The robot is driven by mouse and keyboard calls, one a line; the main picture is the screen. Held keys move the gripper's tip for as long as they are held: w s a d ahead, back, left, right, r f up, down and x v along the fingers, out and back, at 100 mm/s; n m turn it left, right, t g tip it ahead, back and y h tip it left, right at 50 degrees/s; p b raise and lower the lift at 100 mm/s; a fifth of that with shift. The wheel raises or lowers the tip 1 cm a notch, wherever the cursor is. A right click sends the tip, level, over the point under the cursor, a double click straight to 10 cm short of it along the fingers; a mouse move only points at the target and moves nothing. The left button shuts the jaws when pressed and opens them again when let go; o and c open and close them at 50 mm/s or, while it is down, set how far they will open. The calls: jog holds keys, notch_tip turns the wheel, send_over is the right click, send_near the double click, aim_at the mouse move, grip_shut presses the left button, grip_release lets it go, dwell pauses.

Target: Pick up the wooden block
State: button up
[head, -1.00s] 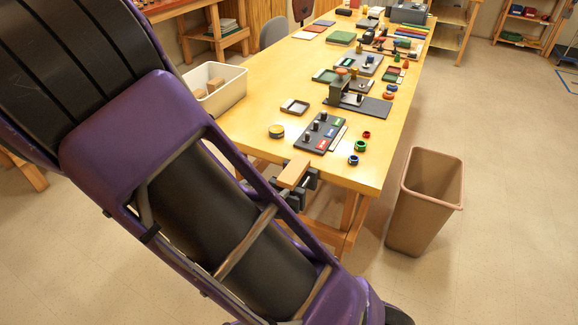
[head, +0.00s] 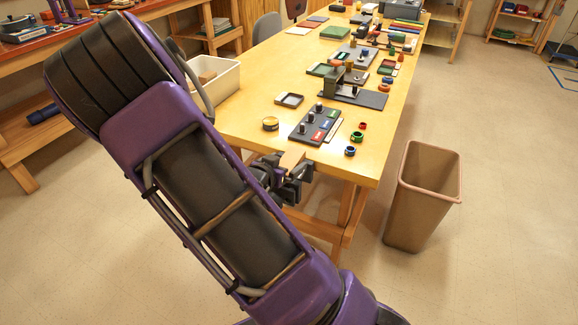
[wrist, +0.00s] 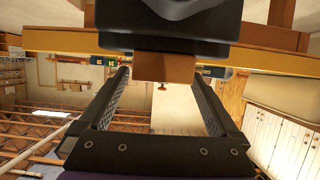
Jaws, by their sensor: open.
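The wooden block (head: 291,160) is a light brown piece at the dark vise (head: 298,188) on the table's near edge. In the wrist view the block (wrist: 166,67) shows below a large dark body, in the gap between my fingertips as seen from there. My gripper (wrist: 160,74) is open, with one black finger on each side of the block in the picture. I cannot tell how far the block is from the fingertips or whether they touch it. In the head view my arm and the vise hide most of the gripper.
The yellow table (head: 255,98) holds a dark panel with knobs (head: 316,124), a small tray (head: 289,99), a yellow-topped tin (head: 270,124) and small rings. A white bin (head: 225,85) stands at its left edge. A brown waste bin (head: 424,200) stands on open floor at right.

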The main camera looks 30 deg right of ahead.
jog(key=shift+x, duration=1.1)
jog(key=shift+r, duration=0.1)
jog(key=c, duration=1.5)
